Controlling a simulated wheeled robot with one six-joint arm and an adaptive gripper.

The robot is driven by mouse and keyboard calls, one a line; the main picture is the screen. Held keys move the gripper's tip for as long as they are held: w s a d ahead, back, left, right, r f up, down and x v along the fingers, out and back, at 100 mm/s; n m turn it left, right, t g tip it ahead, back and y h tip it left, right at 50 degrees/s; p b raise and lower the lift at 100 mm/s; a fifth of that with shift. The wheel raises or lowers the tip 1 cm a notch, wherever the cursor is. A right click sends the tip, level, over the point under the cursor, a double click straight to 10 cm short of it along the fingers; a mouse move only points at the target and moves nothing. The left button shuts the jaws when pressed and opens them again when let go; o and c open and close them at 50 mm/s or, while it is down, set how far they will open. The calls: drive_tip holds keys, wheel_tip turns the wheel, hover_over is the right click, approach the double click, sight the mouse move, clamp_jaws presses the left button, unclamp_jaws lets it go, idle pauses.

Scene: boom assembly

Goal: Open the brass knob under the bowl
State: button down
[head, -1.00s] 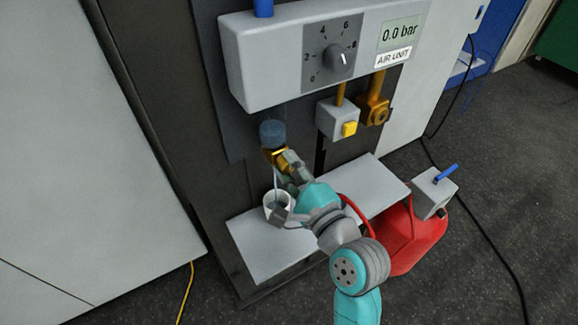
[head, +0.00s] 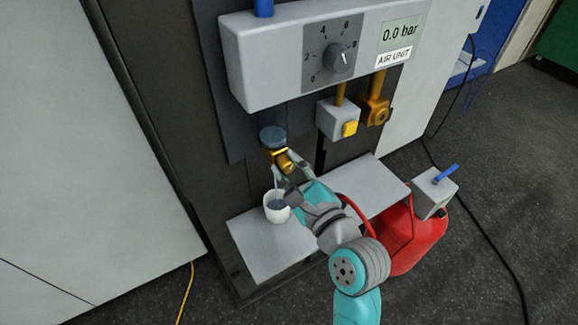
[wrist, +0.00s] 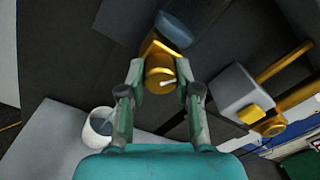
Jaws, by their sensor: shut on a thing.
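The brass knob (head: 284,160) sits below the clear bowl (head: 272,137), which holds bluish liquid in its lower part. The knob also shows in the wrist view (wrist: 159,78), with a small white mark on its face. My gripper (head: 281,168) is shut on the knob, one finger on each side, as the wrist view shows (wrist: 160,82). A white cup (head: 277,212) stands upright on the shelf below, with bluish-grey liquid inside. A thin pale stream appears to run down into the cup. It shows in the wrist view too (wrist: 106,123).
The air unit (head: 300,55) above has a dial (head: 337,57) and a display reading 0.0 bar. A grey box with a yellow button (head: 350,129) and a brass fitting (head: 375,111) hang to the right. A red can (head: 418,238) stands beside the grey shelf (head: 260,252).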

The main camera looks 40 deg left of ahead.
drive_tip(key=shift+f, duration=0.1)
drive_tip(key=c, duration=0.8)
unclamp_jaws()
drive_tip(key=v, duration=1.2)
drive_tip(key=shift+d, duration=0.1)
drive_tip(key=s+d+f+n+t+h, duration=0.25)
drive_tip(key=d+f+t+h, duration=0.2)
drive_tip(key=d+f, duration=0.55)
drive_tip(key=s+d+f+n+t+h, duration=0.1)
drive_tip(key=s+d+f+t+h, duration=0.2)
drive_tip(key=d+f+h, duration=0.65)
drive_tip(key=s+d+r+n+h, duration=0.1)
drive_tip(key=s+d+n, duration=0.5)
drive_tip(key=s, duration=0.4)
drive_tip(key=s+d+r+n+h, duration=0.1)
drive_tip(key=s+d+n, duration=0.5)
drive_tip(key=s, duration=0.3)
drive_tip(key=shift+s+d, duration=0.4)
drive_tip(key=shift+d, duration=0.2)
